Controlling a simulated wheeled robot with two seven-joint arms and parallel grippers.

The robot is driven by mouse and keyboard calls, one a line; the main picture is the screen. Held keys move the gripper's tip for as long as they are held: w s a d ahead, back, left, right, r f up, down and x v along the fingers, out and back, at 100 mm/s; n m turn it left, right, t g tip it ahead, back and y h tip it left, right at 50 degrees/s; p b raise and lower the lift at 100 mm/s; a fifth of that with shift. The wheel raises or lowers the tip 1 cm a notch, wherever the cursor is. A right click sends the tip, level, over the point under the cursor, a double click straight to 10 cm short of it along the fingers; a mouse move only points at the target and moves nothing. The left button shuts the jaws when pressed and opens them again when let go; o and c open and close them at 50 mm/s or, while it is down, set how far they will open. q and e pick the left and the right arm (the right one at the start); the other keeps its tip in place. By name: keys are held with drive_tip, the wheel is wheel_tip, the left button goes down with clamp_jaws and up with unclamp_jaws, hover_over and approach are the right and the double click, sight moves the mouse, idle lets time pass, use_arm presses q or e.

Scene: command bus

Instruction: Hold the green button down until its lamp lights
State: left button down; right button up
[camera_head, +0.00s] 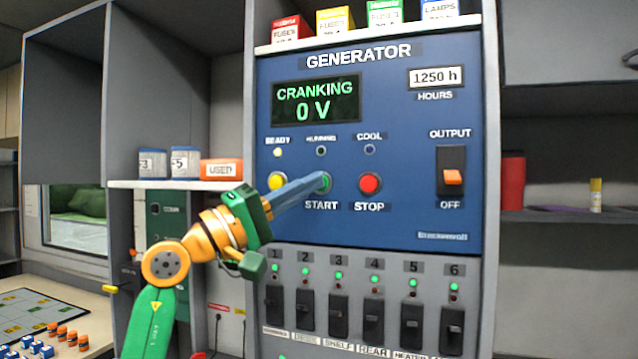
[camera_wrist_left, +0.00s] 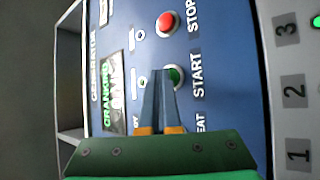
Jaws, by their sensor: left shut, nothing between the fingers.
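The green START button (camera_head: 327,184) is on the blue generator panel (camera_head: 420,225). My left gripper (camera_head: 321,180) is shut and empty, and its fingertips are at the button, covering part of it. In the left wrist view the green button (camera_wrist_left: 176,75) shows beside the tips of the closed fingers (camera_wrist_left: 164,73). The display (camera_head: 316,101) reads CRANKING, 0 V. The RUNNING lamp (camera_head: 320,151) above the button is dark. How far the button is pressed in cannot be seen. My right gripper is not in view.
The red STOP button (camera_head: 369,183) is right of START, and a yellow button (camera_head: 277,182) is left of it. An orange OUTPUT switch (camera_head: 452,177) is at OFF. Several breaker switches (camera_head: 374,322) sit below.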

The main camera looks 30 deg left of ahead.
use_arm(q)
drive_tip(key=shift+s, duration=0.1)
idle(0.4)
drive_tip(key=shift+s+d+f+b, duration=0.15)
drive_tip(key=shift+s+b, duration=0.25)
drive_tip(key=shift+s, duration=0.2)
drive_tip(key=s+b, duration=0.1)
drive_tip(key=s, duration=0.1)
drive_tip(key=s+d, duration=0.1)
drive_tip(key=s, duration=0.2)
drive_tip(key=shift+d+b, duration=0.1)
drive_tip(key=shift+b, duration=0.3)
drive_tip(key=shift+w, duration=0.1)
